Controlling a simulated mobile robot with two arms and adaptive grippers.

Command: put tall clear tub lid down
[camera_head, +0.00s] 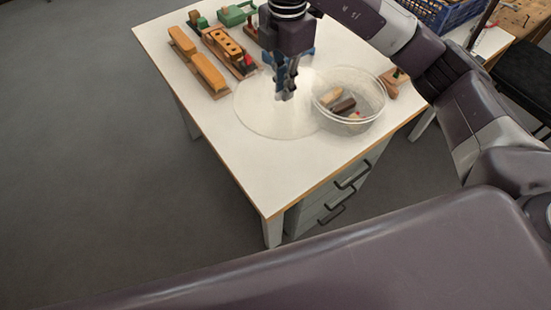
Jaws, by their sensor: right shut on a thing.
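The tall clear tub (349,103) stands open on the white table, with several small brown and tan pieces inside. Its clear round lid (268,118) is a wide, thin, see-through disc to the left of the tub. My right gripper (285,93) points down over the middle of the lid and is shut on it. The lid's near edge looks close to the tub's left side; whether it touches the table or hangs just above it, I cannot tell. My left gripper is not in view.
Wooden brush blocks (209,73) and a drilled block (224,44) lie at the table's back left, near a green tool (236,13). A small wooden piece (394,78) sits right of the tub. The white table (268,181) is clear at the front.

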